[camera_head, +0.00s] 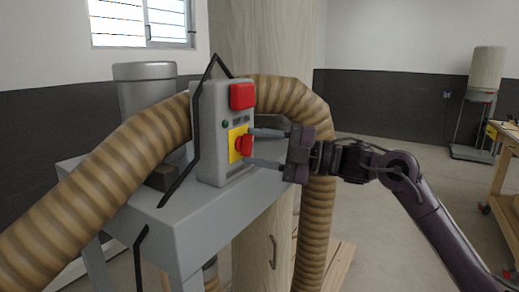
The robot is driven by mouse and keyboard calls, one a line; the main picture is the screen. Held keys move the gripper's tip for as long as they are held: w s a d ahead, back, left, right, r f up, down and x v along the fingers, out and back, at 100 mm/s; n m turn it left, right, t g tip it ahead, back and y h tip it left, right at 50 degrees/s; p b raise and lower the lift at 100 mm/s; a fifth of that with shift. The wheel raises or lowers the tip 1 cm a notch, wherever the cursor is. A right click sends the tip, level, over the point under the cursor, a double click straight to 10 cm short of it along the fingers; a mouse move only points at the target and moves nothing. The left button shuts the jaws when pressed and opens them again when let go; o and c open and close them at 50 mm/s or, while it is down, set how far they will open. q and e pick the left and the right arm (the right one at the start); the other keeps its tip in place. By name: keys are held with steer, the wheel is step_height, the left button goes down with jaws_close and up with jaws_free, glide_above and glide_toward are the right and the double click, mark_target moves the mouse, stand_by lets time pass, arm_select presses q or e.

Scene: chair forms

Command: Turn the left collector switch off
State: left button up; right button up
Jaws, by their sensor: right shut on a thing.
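The collector's grey switch box (211,137) stands upright on the grey metal stand. Its front has a red block (243,96) at the top, a small green button (225,124) and a yellow plate (234,152) with a red rotary knob (244,146). My right gripper (250,147) reaches in from the right, with one finger above the red knob and one below it. It is shut on the knob. The knob's exact angle is hard to tell, as it is small and seen from the side. My left gripper is not in view.
Ribbed tan hoses (95,178) run on both sides of the box. A grey metal stand (190,222) carries it. A wooden bench (505,160) stands at the far right, and another collector (485,85) stands behind. The floor between is clear.

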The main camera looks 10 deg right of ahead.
steer(key=shift+r+n+g+h+p, duration=0.2)
steer(key=shift+n+g+h+p, duration=0.3)
steer(key=shift+n, duration=1.2)
steer(key=o, duration=1)
steer(key=shift+f, duration=0.1)
steer(key=b+v, duration=0.3)
steer(key=v, duration=0.4)
steer(key=shift+s+d, duration=0.2)
steer(key=shift+d, duration=0.15)
